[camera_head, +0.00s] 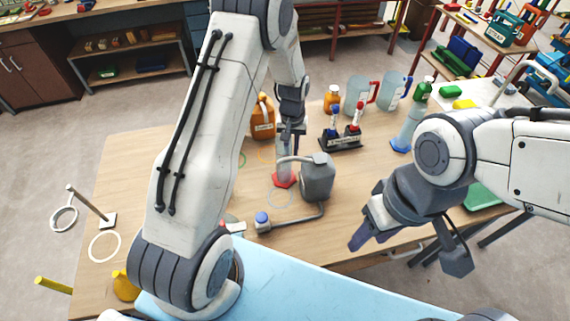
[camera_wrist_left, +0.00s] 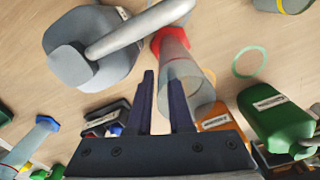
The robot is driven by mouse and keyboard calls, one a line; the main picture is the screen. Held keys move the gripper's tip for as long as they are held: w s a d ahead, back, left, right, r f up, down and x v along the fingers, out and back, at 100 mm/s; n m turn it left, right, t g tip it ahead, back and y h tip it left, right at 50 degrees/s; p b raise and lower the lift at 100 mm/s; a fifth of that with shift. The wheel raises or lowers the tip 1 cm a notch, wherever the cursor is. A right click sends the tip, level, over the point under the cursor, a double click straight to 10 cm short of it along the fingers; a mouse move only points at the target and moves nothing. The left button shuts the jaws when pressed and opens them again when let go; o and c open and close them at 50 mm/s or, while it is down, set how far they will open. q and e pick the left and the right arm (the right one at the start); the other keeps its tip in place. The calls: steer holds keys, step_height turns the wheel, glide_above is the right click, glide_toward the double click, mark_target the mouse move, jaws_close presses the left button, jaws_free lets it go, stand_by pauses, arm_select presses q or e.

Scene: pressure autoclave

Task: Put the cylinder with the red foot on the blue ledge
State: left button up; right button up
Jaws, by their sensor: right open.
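The cylinder with the red foot (camera_head: 284,178) is clear and stands on the wooden table, partly hidden by a grey canister's pipe. In the left wrist view, the clear cylinder (camera_wrist_left: 189,88) runs from its red foot towards my fingers. My left gripper (camera_head: 289,145) is above and near it. In that view, my left gripper (camera_wrist_left: 161,78) has parted fingers; the right finger overlaps the cylinder, and nothing is clearly held. The light blue ledge (camera_head: 310,288) runs along the near table side. My right gripper (camera_head: 361,236) is open and empty at the right.
A grey canister (camera_head: 318,178) with pipes stands right beside the cylinder. A cylinder with a blue foot (camera_head: 406,132), a black rack (camera_head: 340,142) and bottles stand farther back. A ring stand (camera_head: 92,206) is at the left. The ledge's visible middle is clear.

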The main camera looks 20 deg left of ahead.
arm_select(q)
jaws_close()
stand_by(1.4)
